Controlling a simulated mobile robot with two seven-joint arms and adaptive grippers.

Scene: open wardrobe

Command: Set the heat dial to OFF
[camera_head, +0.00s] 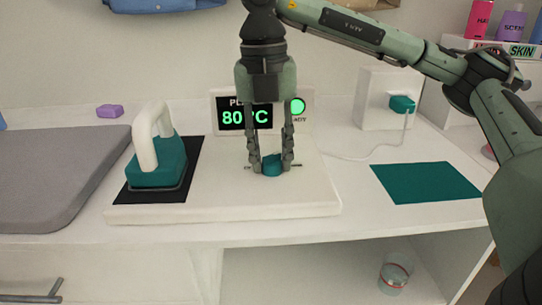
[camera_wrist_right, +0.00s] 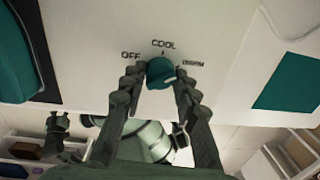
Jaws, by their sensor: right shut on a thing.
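The teal heat dial (camera_head: 272,165) sits on the white base plate (camera_head: 290,196) below a small display. My right gripper (camera_head: 271,168) points straight down, its two fingers shut on the dial from either side. In the right wrist view the dial (camera_wrist_right: 160,72) shows between the fingers, with OFF printed to its left, COOL above it and a blurred label to its right. I cannot tell which label the dial points to. The display (camera_head: 232,118) reads 80 °C, partly hidden by a finger; a green light (camera_head: 298,105) glows beside it.
A teal iron with a white handle (camera_head: 157,165) stands on a black pad (camera_head: 188,185) left of the dial. A grey board (camera_head: 50,185) lies farther left. A plug (camera_head: 402,103) with a white cord and a flat teal cloth (camera_head: 428,183) are at the right.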

